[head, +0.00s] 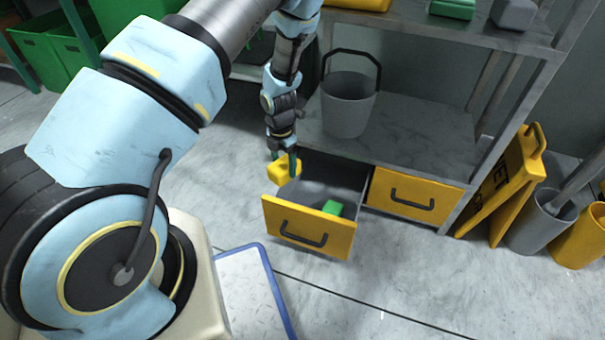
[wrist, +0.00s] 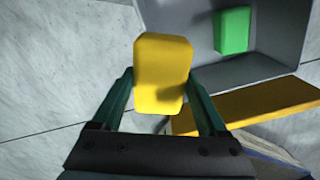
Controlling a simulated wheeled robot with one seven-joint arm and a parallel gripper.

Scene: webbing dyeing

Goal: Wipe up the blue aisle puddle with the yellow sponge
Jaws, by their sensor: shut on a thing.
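The yellow sponge (head: 284,171) is held between the fingers of my gripper (head: 283,157), just above the left edge of an open drawer (head: 309,229). In the wrist view the sponge (wrist: 163,74) sits upright between the two green fingers of my gripper (wrist: 162,105), which are shut on its sides. The drawer's grey inside (wrist: 280,40) is behind and to the right of it. The blue puddle cannot be made out in either view.
A green block (head: 332,208) lies in the open drawer. A closed yellow drawer (head: 412,194) is to its right. A grey bucket (head: 347,106) stands on the shelf above. A yellow folding sign (head: 505,180) and bins (head: 540,222) stand at right.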

